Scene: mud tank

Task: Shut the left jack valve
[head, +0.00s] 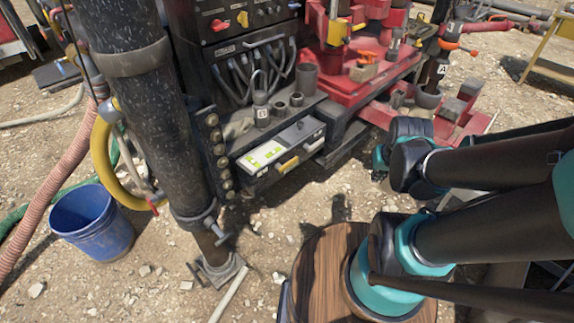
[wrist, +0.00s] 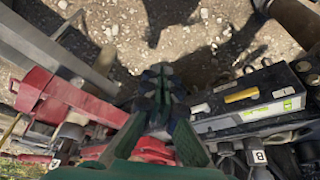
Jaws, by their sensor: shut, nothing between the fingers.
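I cannot tell for sure which part is the left jack valve. A thick black jack-like column (head: 150,100) stands at the left in the head view, with a clamp and small handle (head: 218,232) near its foot. A control panel at the top carries a red knob (head: 219,25) and a yellow knob (head: 243,19). An orange lever (head: 460,48) sits on a post marked A at the upper right. My gripper (wrist: 160,88) is shut and empty in the wrist view, over bare ground between red steelwork and the drawer unit. In the head view my wrist hides most of it.
A drawer unit (head: 285,148) with a yellow handle juts out under the panel, near a container marked B (head: 262,112). Red machinery (head: 350,75) stands behind. A blue bucket (head: 92,222) and hoses (head: 72,160) lie at the left. Gravel in the middle is clear.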

